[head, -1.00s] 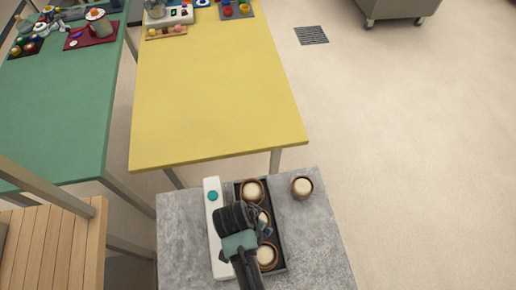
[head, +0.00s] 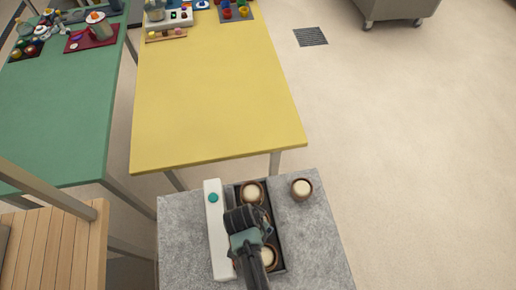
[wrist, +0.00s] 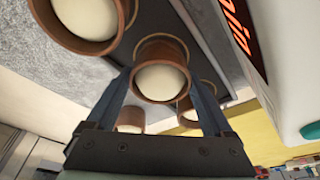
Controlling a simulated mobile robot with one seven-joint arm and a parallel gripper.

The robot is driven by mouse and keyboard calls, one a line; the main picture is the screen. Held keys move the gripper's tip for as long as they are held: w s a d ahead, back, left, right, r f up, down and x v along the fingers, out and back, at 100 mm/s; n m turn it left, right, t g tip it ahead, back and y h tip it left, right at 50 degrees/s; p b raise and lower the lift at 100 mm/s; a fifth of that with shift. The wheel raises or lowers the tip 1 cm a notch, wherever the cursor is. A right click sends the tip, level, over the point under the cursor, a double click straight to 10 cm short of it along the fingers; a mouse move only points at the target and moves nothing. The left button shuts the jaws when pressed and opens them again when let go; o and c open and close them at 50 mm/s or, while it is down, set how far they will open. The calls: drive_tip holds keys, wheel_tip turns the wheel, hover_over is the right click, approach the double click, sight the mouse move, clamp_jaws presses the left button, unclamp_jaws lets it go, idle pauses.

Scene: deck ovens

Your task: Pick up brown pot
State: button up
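Several brown pots with cream-coloured tops are in view. In the head view, one pot (head: 252,192) stands at the far end of a dark tray (head: 280,252) and another (head: 268,256) at its near end. A further pot (head: 301,188) stands on the grey top, right of the tray. My gripper (head: 262,219) is over the middle of the tray and hides most of what is there. In the wrist view, my gripper (wrist: 160,84) is open, its fingers on either side of the middle pot (wrist: 161,78). Contact cannot be told.
A white device (head: 218,245) with a teal button stands along the tray's left side; its red display shows in the wrist view. A yellow table (head: 215,90) is beyond, mostly clear in front. A green table (head: 60,120) and a slatted wooden surface (head: 50,245) lie left.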

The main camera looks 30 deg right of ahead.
drive_tip(key=c, duration=0.7)
drive_tip(key=shift+c, duration=0.4)
drive_tip(key=shift+r, duration=0.15)
